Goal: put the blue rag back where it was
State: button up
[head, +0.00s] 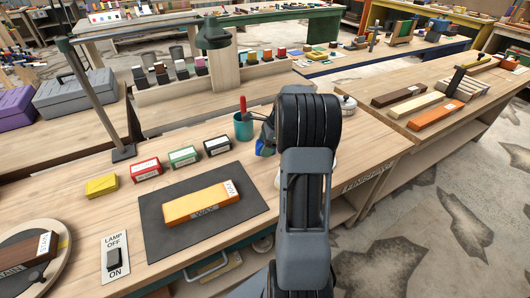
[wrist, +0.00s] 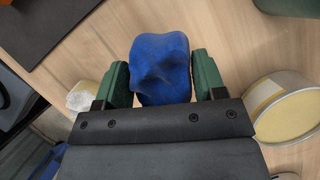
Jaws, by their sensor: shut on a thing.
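The blue rag (wrist: 160,68) is a crumpled, rounded bundle between the two green fingers of my gripper (wrist: 161,82) in the wrist view. The fingers are shut on it from both sides. In the head view a small bit of the blue rag (head: 265,148) shows beside my arm, over the workbench behind the dark mat's right corner. My arm hides most of my gripper there. I cannot tell whether the rag touches the wood. No mark of its former place can be made out.
A teal cup (head: 243,127) with a red-handled tool stands close behind the rag. An open round tin (wrist: 284,108) and a small whitish-topped jar (wrist: 82,96) flank my gripper. A dark mat (head: 158,236) bears an orange-yellow block. Small boxes (head: 184,156) stand behind it.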

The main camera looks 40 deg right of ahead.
jog(key=shift+w+d+f, duration=0.1)
jog(key=shift+w+f, duration=0.15)
jog(key=shift+f, duration=1.6)
